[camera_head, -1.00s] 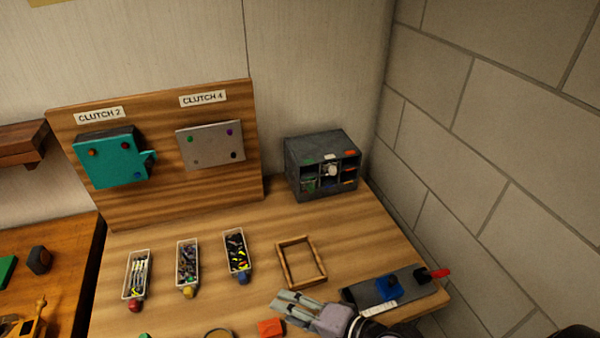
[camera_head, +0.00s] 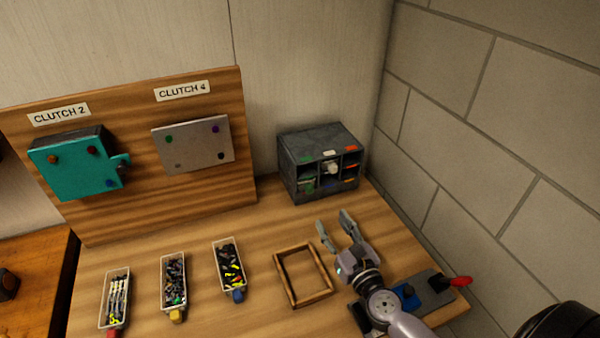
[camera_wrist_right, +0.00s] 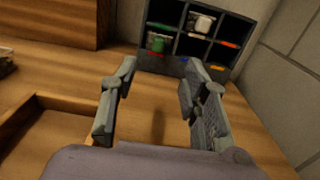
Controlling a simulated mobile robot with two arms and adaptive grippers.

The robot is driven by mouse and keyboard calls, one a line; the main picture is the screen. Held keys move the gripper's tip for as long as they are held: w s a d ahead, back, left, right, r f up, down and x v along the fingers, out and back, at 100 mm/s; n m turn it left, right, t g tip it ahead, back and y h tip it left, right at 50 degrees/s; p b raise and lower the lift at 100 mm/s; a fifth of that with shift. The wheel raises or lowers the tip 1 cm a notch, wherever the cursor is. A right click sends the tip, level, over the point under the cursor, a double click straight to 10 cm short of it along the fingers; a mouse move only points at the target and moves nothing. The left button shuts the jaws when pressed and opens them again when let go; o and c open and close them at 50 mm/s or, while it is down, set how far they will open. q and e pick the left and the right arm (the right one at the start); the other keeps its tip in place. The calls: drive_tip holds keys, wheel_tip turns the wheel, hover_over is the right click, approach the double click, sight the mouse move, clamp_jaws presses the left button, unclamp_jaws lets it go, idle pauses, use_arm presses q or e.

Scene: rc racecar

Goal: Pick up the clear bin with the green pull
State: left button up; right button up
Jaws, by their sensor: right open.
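A small bin with a green front (camera_head: 307,184) sits in a left compartment of the dark grey cabinet (camera_head: 291,179) at the back of the bench. In the right wrist view this green-fronted bin (camera_wrist_right: 158,42) shows ahead of the fingers; whether the green part is its pull is too small to tell. My right gripper (camera_head: 333,217) is open and empty, in front of the cabinet and apart from it, fingers pointing towards it. It also shows in the right wrist view (camera_wrist_right: 162,68). My left gripper is not in view.
A whitish container (camera_wrist_right: 202,23) sits in a neighbouring cabinet compartment. Filled clear bins with red, yellow (camera_head: 174,285) and blue (camera_head: 230,268) pulls stand on the bench. A wooden frame (camera_head: 278,274) lies left of my right gripper. A stone wall (camera_head: 480,120) rises at right.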

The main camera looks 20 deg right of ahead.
drive_tip(key=p, duration=0.1)
approach(311, 188)
drive_tip(key=w, duration=0.3)
drive_tip(key=shift+w+r, duration=0.1)
drive_tip(key=shift+w, duration=0.2)
drive_tip(key=w, duration=0.4)
drive_tip(key=shift+w+d+p, duration=0.25)
drive_tip(key=shift+w+p, duration=0.05)
drive_tip(key=shift+w, duration=0.6)
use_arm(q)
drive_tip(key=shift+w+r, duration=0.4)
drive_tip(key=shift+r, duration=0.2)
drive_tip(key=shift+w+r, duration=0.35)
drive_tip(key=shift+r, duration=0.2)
use_arm(e)
drive_tip(key=shift+s, duration=0.1)
drive_tip(key=shift+c, duration=0.4)
clamp_jaws()
